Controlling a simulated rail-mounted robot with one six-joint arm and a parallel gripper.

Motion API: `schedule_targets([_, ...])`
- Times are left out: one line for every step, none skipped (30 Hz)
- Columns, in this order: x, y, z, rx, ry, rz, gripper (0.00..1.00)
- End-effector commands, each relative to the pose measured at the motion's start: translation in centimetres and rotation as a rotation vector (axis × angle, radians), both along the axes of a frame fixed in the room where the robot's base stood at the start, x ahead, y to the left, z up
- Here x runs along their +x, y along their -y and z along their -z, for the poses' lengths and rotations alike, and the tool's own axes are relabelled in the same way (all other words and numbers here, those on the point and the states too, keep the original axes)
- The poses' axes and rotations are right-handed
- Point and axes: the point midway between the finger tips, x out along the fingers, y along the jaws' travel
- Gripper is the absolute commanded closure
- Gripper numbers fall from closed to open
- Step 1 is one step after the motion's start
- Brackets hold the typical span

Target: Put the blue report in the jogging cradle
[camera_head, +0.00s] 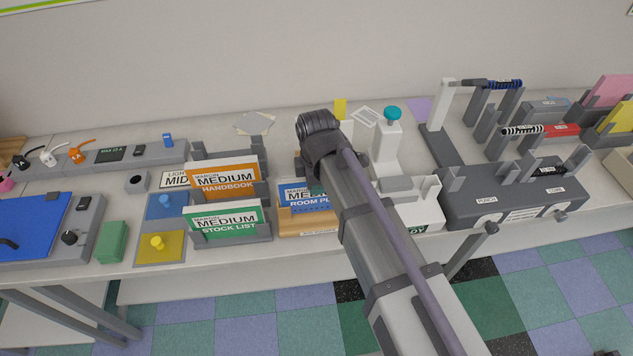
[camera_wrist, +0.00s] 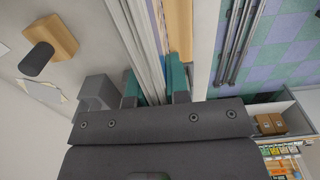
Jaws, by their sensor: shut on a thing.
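The blue report (camera_head: 302,196), with "ROOM PL" showing on its cover, stands upright left of my arm; its right part is hidden behind the arm. My gripper (camera_wrist: 155,88) has teal fingers, shut on the white pages and blue edge of the report (camera_wrist: 150,35) in the wrist view.
A grey rack holds the orange handbook (camera_head: 225,181) and green stock list (camera_head: 226,220) to the left. A white post with a teal knob (camera_head: 392,113) stands behind the white unit. A grey punch machine (camera_head: 515,200) is to the right. The table's front edge is close.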

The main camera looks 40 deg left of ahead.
Motion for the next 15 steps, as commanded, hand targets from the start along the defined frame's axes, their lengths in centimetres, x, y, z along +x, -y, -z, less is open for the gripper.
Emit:
schedule_targets([0.0,0.0,0.3,0.000,0.000,0.000,1.00])
schedule_targets([0.0,0.0,0.3,0.000,0.000,0.000,1.00])
schedule_targets([0.0,0.0,0.4,0.000,0.000,0.000,1.00])
schedule_targets([0.0,0.0,0.5,0.000,0.000,0.000,1.00])
schedule_targets([0.0,0.0,0.6,0.000,0.000,0.000,1.00])
schedule_targets([0.0,0.0,0.7,0.000,0.000,0.000,1.00])
schedule_targets([0.0,0.0,0.8,0.000,0.000,0.000,1.00])
schedule_targets([0.0,0.0,0.8,0.000,0.000,0.000,1.00])
schedule_targets([0.0,0.0,0.9,0.000,0.000,0.000,1.00])
schedule_targets([0.0,0.0,1.0,0.000,0.000,0.000,1.00])
schedule_targets([0.0,0.0,1.1,0.000,0.000,0.000,1.00])
schedule_targets([0.0,0.0,1.2,0.000,0.000,0.000,1.00])
schedule_targets([0.0,0.0,1.3,0.000,0.000,0.000,1.00])
schedule_targets([0.0,0.0,1.3,0.000,0.000,0.000,1.00])
schedule_targets([0.0,0.0,1.4,0.000,0.000,0.000,1.00])
